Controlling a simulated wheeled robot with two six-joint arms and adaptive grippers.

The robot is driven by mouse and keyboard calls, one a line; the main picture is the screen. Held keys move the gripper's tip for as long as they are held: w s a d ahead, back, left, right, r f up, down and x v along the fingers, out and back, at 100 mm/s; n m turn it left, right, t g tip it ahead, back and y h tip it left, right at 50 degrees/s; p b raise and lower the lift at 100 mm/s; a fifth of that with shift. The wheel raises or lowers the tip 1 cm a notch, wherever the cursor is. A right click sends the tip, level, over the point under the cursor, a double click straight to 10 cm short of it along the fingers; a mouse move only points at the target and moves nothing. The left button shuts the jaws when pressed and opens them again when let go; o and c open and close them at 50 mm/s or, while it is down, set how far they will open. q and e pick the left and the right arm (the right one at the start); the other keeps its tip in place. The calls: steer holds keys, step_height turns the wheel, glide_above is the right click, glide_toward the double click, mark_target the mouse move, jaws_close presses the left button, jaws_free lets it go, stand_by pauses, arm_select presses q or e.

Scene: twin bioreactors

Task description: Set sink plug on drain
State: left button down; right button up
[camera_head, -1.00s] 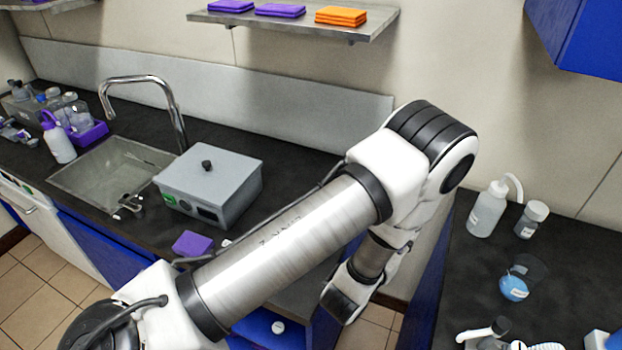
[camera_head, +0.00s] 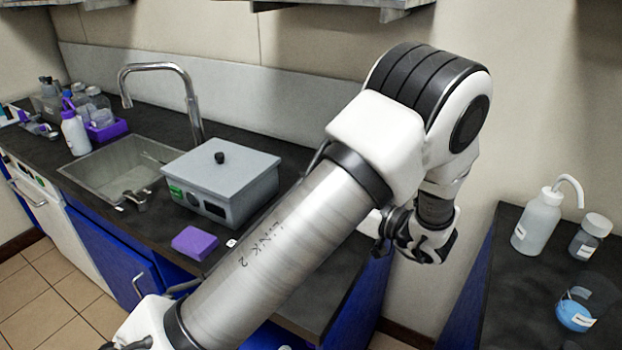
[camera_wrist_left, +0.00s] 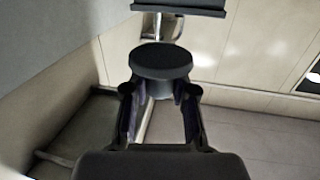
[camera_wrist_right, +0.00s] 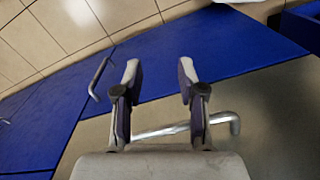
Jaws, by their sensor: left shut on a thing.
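The sink (camera_head: 100,172) is a grey rectangular basin set in the dark counter at the left of the head view. Its drain cannot be made out. My left arm crosses the head view, with the left gripper (camera_head: 425,250) at its far end, right of the counter and well away from the sink. In the left wrist view a dark round sink plug (camera_wrist_left: 160,62) is held at the tips of the left gripper (camera_wrist_left: 158,95). The right gripper (camera_wrist_right: 158,78) is open and empty, facing blue cabinet fronts; it is not made out in the head view.
A curved metal faucet (camera_head: 160,68) rises behind the sink. A grey box with a black knob (camera_head: 222,180) stands right beside the sink, with a purple block (camera_head: 195,243) in front. Bottles (camera_head: 75,132) stand left. Another counter (camera_head: 505,290) at right holds a wash bottle (camera_head: 540,222).

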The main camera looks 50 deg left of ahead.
arm_select(q)
step_height(320, 180, down, 10)
steer(key=shift+s+r, duration=0.1)
steer(key=shift+s, duration=0.05)
steer(key=shift+f, duration=0.25)
steer(key=c, duration=0.9)
jaws_free()
steer(key=shift+c, duration=0.2)
steer(key=shift+r, duration=0.1)
